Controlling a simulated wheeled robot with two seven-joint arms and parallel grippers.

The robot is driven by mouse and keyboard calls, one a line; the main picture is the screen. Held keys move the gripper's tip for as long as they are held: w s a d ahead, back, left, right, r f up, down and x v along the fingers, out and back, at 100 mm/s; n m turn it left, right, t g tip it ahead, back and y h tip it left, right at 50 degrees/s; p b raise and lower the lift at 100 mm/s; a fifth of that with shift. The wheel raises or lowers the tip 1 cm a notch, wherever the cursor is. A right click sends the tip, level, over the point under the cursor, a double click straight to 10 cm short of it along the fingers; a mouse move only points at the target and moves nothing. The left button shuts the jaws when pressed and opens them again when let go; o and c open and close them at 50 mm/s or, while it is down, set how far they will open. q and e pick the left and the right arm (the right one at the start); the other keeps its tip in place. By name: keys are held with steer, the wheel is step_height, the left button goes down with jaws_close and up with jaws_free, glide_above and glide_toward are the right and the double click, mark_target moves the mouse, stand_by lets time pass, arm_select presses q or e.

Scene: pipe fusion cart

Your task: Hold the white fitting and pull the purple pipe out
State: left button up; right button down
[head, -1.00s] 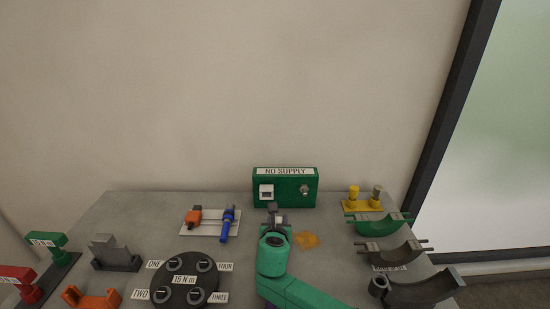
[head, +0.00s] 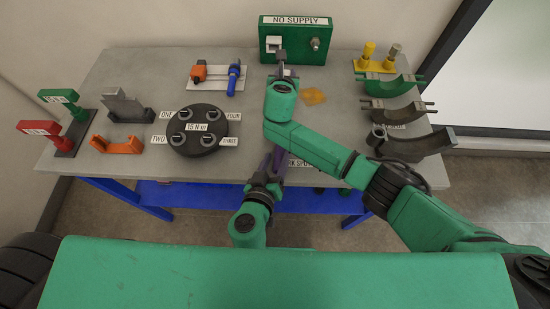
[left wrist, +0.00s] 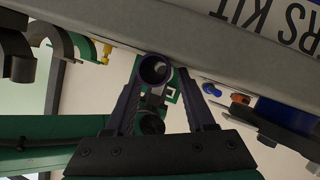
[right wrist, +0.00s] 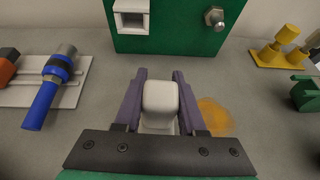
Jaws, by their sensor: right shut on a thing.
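The white fitting (right wrist: 160,98) stands between the fingers of my right gripper (right wrist: 160,88), which is shut on it. In the head view this gripper (head: 281,68) is over the back of the table, and the arm mostly hides the fitting. The purple pipe (head: 278,158) shows below my right wrist, pointing toward the table's front edge. Its open round end (left wrist: 155,69) faces the left wrist camera. My left gripper (head: 264,184) is at the front edge, its fingers spread on either side of the pipe end. The joint between pipe and fitting is hidden.
A green NO SUPPLY box (head: 294,41) stands behind the fitting. An orange patch (head: 308,96) lies right of it. A round black dial plate (head: 197,133) is left, and grey curved cradles (head: 412,146) are right. The table front edge (left wrist: 90,42) is close to my left gripper.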

arm_select(q)
steer(key=shift+s+a+f, duration=0.1)
steer(key=shift+a+f, duration=0.05)
steer(key=shift+f, duration=0.1)
arm_select(e)
steer(key=shift+d+f, duration=0.1)
steer(key=shift+f, duration=0.1)
arm_select(q)
steer(key=shift+s+a+r, duration=0.1)
steer(key=shift+s+a, duration=0.05)
steer(key=shift+s, duration=0.2)
steer(key=v, duration=1.1)
steer(key=shift+d+r, duration=0.25)
steer(key=shift+r, duration=0.1)
steer(key=shift+s, duration=0.15)
arm_select(e)
steer(key=c, duration=0.7)
jaws_free()
steer(key=shift+a, duration=0.2)
steer(key=shift+o, duration=1.4)
steer(key=shift+w, duration=0.1)
